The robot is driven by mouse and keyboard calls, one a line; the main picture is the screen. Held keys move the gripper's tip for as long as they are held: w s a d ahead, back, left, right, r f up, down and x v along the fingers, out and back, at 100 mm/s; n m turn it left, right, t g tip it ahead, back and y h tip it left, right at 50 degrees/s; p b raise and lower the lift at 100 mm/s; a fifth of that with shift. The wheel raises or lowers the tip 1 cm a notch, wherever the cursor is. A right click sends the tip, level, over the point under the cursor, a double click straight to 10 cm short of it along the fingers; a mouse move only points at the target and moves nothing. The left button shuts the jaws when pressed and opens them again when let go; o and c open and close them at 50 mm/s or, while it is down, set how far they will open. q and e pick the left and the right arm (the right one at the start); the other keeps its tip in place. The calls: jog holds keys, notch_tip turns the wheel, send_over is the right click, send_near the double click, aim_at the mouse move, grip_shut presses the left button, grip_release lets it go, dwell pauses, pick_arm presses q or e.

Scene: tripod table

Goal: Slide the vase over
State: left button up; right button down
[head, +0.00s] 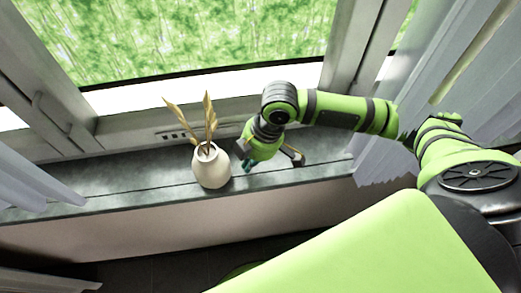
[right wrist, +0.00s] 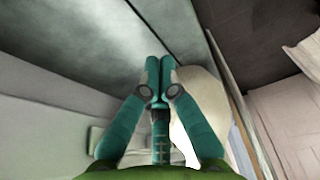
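The cream vase (head: 211,170) stands upright on the grey window sill, with dry golden leaves (head: 208,118) rising from its mouth. My right gripper (head: 248,166) is just right of the vase, low over the sill, with its teal fingertips pointing down near the vase's side. In the right wrist view its two teal fingers (right wrist: 158,72) are together at the tips with nothing between them. The pale rounded vase (right wrist: 207,98) shows there beside and behind the right finger. I cannot tell whether they touch. My left gripper is not in view.
The grey sill (head: 110,182) is clear left of the vase, and its front edge drops to a pale wall. The window frame (head: 150,135) runs behind. Curtains hang at the left (head: 30,165) and right (head: 385,150). A small dark object (head: 293,155) shows right of my gripper.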

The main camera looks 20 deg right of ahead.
jog(key=shift+w+a, duration=0.15)
jog(key=shift+a, duration=0.4)
jog(key=shift+w+a, duration=0.15)
jog(key=shift+a, duration=0.4)
